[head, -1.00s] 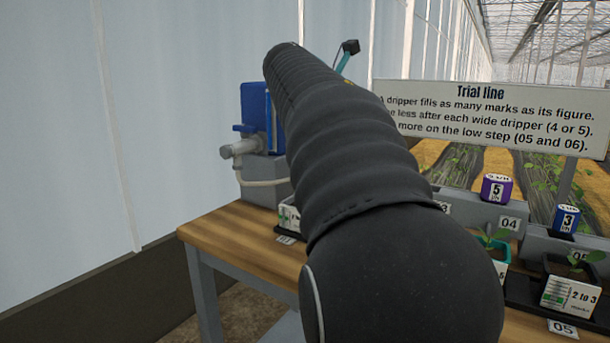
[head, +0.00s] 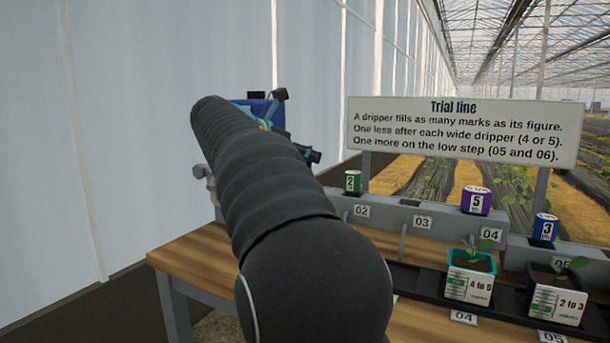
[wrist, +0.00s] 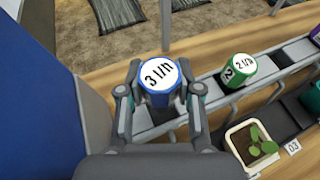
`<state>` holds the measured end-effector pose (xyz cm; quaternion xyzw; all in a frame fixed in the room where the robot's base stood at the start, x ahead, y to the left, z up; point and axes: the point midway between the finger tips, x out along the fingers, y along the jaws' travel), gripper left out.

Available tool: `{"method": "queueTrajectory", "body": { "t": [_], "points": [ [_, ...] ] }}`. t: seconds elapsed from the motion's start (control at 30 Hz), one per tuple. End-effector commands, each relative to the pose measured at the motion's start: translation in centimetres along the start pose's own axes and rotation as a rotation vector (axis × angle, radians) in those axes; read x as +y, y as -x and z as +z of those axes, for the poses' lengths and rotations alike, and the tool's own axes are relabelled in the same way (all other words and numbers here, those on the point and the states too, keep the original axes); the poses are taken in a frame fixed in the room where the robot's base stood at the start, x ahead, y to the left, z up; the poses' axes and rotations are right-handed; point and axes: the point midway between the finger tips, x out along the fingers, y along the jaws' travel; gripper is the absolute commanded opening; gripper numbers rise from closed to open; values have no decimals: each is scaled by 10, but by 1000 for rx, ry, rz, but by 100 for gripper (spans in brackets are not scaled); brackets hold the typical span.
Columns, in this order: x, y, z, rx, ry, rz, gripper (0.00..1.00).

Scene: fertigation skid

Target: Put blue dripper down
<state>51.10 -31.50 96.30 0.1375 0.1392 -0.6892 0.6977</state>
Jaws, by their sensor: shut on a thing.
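The held blue dripper (wrist: 158,85) has a white top marked 3 l/h and sits upright between the fingers of my gripper (wrist: 160,98) in the wrist view. It is over or at the left part of the grey rail (wrist: 205,92); I cannot tell whether its base touches. In the head view my arm hides it, and only part of my gripper (head: 312,156) shows. Another blue dripper (head: 545,229), marked 3, stands on the low step at the right.
A green dripper (wrist: 238,68) stands right of my gripper on the rail, near 02. A purple dripper (head: 476,200) stands near 04. Potted seedlings (head: 470,275) (wrist: 250,145) stand before the rail. A blue unit (wrist: 42,90) rises close at left. A sign (head: 460,130) stands behind.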

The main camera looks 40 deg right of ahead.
Motion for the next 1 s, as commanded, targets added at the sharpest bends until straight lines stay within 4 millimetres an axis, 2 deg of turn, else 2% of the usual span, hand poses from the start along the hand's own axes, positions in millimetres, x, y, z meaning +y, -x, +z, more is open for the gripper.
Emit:
{"method": "queueTrajectory", "body": {
  "t": [0.33, 0.63, 0.67, 0.73, 1.0],
  "points": [
    [0, -16, -36, 1, 1, -2, 11],
    [0, -16, -37, 0, -1, -2, 11],
    [0, -16, -37, 0, -1, -2, 42],
    [0, -16, -37, 0, 0, -2, 59],
    [0, -16, -37, 0, -1, -2, 59]
  ]
}}
